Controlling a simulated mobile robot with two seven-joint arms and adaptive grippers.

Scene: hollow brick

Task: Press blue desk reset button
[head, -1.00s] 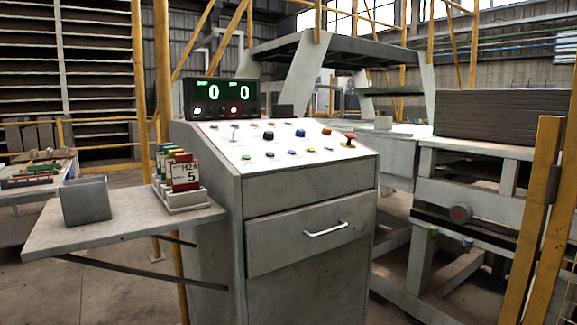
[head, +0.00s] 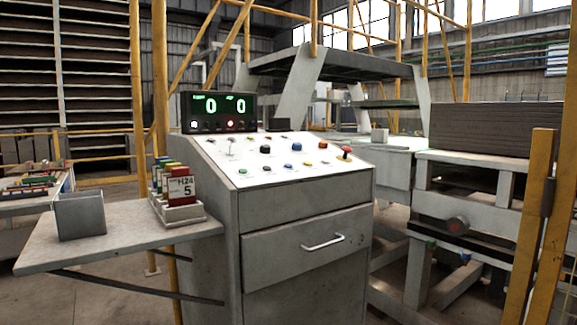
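A grey control desk (head: 305,195) stands in the middle of the head view with a sloped white panel (head: 225,155) on top. A larger blue button (head: 297,147) sits near the panel's middle. Labels are too small to read, so I cannot tell which is the reset button. Neither of my grippers is in view, and nothing covers the panel.
A display (head: 218,112) showing two green zeros stands behind the panel. A red mushroom button (head: 345,152) is at its right. A side shelf (head: 130,240) juts left with a grey bin (head: 80,215) and a card rack (head: 178,212). A yellow post (head: 535,225) stands at right.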

